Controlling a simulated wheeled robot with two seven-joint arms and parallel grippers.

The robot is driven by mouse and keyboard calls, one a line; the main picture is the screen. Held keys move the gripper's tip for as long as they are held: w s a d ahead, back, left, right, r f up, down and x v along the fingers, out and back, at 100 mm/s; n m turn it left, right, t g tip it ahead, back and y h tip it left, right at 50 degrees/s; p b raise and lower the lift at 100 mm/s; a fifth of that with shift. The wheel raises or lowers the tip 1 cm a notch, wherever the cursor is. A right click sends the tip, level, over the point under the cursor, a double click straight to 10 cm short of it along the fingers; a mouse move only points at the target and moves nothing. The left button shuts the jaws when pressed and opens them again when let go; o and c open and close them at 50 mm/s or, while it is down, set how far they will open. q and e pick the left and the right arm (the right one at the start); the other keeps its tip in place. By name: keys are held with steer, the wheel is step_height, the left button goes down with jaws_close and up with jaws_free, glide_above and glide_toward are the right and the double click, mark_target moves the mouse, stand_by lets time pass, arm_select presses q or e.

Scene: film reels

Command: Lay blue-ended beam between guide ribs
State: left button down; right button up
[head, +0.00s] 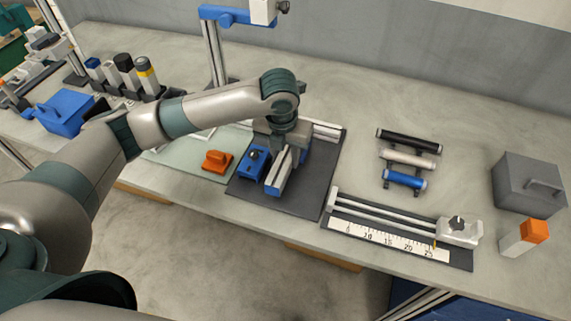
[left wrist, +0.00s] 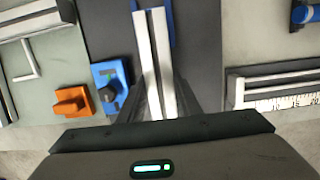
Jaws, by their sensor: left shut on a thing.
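My left gripper (head: 285,148) points down over the dark mat (head: 312,190) and is shut on a silver beam (head: 278,172). The beam's near end (head: 272,190) looks blue in the head view. In the left wrist view, the slotted silver beam (left wrist: 155,60) runs between the two dark fingers (left wrist: 160,100). Blue strips, perhaps the guide ribs (left wrist: 170,22), flank its far part. I cannot tell whether the beam rests between them or hangs above them. The gripper body hides the near end in the wrist view. My right gripper is not in view.
A blue block with a black knob (head: 253,161) stands close left of the beam, with an orange block (head: 217,160) beyond it. A ruler fixture (head: 390,242) lies to the right.

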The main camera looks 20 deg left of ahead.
mark_target(285, 166)
arm_select(q)
steer(key=shift+f+p, duration=0.7)
steer(key=shift+f, duration=1.25)
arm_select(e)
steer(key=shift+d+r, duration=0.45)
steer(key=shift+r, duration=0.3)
arm_select(q)
steer(key=shift+f, duration=0.15)
steer(key=c, duration=1.3)
jaws_free()
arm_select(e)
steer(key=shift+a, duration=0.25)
arm_select(q)
steer(key=shift+r, duration=0.65)
steer(key=r+b, duration=0.1)
steer(key=r, duration=0.2)
steer(key=s+r+b, duration=0.1)
steer(key=r, duration=0.3)
steer(key=s+r+b, duration=0.1)
steer(key=r, duration=0.3)
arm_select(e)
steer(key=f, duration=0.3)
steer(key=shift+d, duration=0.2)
arm_select(q)
steer(key=shift+w+f, duration=0.1)
